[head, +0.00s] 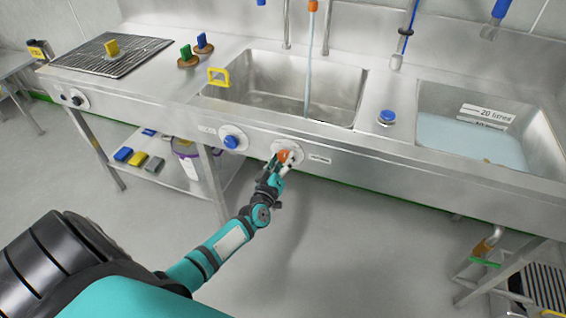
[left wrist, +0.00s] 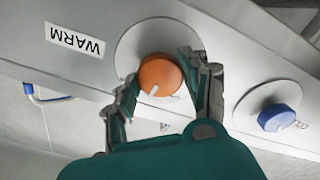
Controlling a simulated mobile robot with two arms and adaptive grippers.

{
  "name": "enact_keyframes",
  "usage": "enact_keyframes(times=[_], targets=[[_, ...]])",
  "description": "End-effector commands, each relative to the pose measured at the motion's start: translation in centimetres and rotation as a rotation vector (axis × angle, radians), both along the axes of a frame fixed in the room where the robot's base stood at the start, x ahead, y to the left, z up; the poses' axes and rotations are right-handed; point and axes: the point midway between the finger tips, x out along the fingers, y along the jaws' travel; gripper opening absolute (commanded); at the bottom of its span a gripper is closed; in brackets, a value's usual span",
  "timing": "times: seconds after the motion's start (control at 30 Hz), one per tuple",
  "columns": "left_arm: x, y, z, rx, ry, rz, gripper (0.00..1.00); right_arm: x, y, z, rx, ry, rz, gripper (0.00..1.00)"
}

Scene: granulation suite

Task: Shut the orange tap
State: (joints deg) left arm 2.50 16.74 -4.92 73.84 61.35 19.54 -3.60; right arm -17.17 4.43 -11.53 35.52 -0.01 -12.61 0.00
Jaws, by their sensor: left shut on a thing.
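The orange tap (head: 284,156) is a round knob on a pale disc on the sink's front panel. It also shows large in the left wrist view (left wrist: 159,72), with a short white mark near its lower edge. My left gripper (head: 279,163) is shut on the knob, one finger on each side of it in the left wrist view (left wrist: 157,80). An orange-tipped spout (head: 313,5) hangs above the left basin (head: 262,80), and a thin pale-blue stream (head: 308,70) runs down from it. My right gripper is not in view.
A blue knob (head: 232,141) sits left of the orange one on the same panel. A label reading WARM (left wrist: 75,40) is upside down in the left wrist view. The right basin (head: 460,135) holds water.

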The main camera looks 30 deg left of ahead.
Motion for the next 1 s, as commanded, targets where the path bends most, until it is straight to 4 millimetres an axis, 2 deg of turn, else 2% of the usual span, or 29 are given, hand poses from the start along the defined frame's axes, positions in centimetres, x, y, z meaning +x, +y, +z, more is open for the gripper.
enact_keyframes(times=[0.6,1.0], targets=[[0.0,0.1,-0.1,-0.561,-0.137,0.002,0.14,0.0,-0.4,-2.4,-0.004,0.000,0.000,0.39],[0.0,0.1,-0.1,-0.813,-0.197,0.003,0.14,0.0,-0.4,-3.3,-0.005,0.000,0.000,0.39]])
